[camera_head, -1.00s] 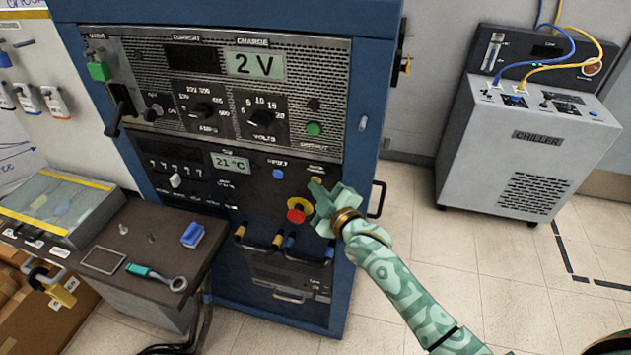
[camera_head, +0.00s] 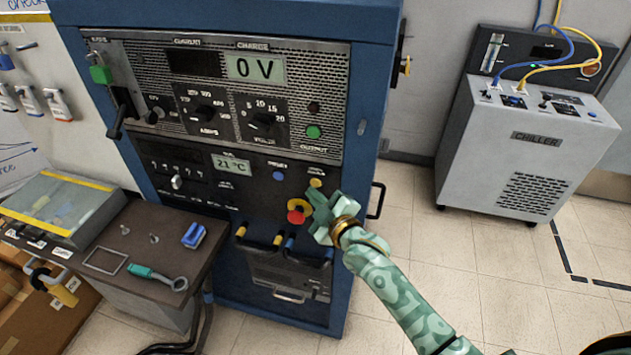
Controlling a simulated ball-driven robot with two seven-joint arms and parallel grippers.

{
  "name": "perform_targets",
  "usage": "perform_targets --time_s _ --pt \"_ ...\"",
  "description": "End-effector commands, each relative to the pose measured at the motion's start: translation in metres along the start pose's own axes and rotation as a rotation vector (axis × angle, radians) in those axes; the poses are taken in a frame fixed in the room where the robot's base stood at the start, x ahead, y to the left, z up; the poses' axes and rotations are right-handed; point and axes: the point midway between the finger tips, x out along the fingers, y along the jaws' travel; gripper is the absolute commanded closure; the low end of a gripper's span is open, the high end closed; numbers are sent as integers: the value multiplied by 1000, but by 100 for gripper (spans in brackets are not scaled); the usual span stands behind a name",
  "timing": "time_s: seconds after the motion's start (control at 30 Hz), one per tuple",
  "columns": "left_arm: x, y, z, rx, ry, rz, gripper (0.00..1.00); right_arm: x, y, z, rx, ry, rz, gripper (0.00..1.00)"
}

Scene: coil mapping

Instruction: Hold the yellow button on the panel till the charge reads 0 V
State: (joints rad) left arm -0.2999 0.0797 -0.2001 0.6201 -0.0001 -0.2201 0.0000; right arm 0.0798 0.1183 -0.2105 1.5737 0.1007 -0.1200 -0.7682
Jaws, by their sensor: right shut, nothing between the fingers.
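The panel (camera_head: 200,208) is the dark front of a blue cabinet. Its charge display (camera_head: 256,68) reads 0 V. The yellow button (camera_head: 316,183) is at the panel's right, and its face shows clear of my fingers. My right gripper (camera_head: 314,202) is shut and empty, just below the yellow button, with its fingertips pointing at the panel. A small gap seems to lie between fingertips and button. The left gripper is not in view.
A red and yellow emergency knob (camera_head: 297,211) sits just left of my right fingertips. A blue button (camera_head: 278,175) is left of the yellow one. A bench (camera_head: 150,215) with tools stands left, a chiller (camera_head: 540,140) right. Open floor lies between cabinet and chiller.

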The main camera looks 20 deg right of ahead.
Motion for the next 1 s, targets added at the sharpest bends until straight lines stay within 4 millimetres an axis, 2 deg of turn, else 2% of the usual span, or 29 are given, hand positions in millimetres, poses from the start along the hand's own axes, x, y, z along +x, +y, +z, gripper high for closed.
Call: perform_targets --time_s 0.3,0.7,1.0 --pt "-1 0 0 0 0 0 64 -2 -1 -2 1 0 0 100" --pt "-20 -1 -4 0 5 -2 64 -28 -20 -22 2 0 -1 100" --pt "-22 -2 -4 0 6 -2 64 -35 -26 -25 0 0 0 100"
